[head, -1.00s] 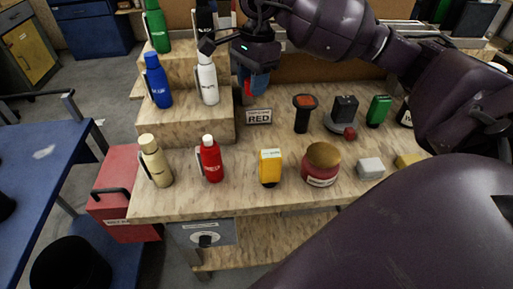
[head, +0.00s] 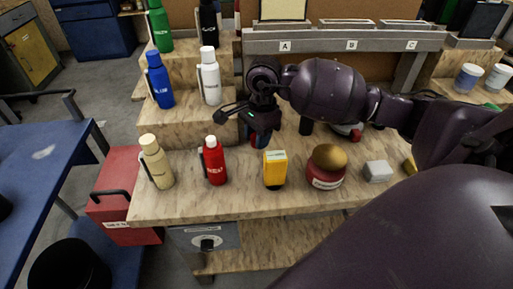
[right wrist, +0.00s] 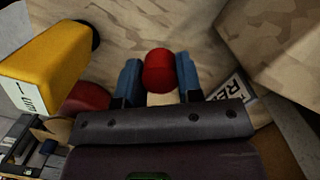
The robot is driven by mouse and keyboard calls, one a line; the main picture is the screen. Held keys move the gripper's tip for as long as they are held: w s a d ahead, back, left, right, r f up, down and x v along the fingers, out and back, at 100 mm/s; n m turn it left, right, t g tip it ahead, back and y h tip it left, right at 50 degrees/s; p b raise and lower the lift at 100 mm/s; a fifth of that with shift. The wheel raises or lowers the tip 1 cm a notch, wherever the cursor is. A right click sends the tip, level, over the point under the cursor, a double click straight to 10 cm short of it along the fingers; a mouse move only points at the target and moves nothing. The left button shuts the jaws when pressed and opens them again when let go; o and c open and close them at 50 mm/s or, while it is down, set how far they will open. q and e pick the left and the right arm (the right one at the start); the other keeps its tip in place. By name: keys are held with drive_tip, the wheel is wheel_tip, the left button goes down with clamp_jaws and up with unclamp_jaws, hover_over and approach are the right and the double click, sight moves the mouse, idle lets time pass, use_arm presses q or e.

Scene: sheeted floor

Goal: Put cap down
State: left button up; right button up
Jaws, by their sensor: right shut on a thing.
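My right gripper (head: 260,138) is low over the wooden bench, behind and to the right of the red bottle (head: 214,163). In the right wrist view its two blue fingers (right wrist: 159,82) are shut on a rounded red cap (right wrist: 160,68). A little of the cap's red (head: 254,136) shows between the fingers in the head view. The bench surface lies close below the cap; I cannot tell whether they touch. My left gripper is not in view.
A yellow box-shaped item (head: 275,167) and a red jar with a gold lid (head: 326,177) stand right of the red bottle. A cream bottle (head: 156,163) stands to its left. In the right wrist view the RED sign (right wrist: 232,90) is beside the right finger.

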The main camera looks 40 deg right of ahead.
sight(256, 157)
wheel_tip(256, 157, down, 4)
drive_tip(key=shift+r, duration=0.1)
drive_tip(key=shift+f, duration=0.3)
drive_tip(key=shift+b, duration=0.35)
drive_tip(key=o, duration=0.9)
drive_tip(key=shift+f, duration=0.1)
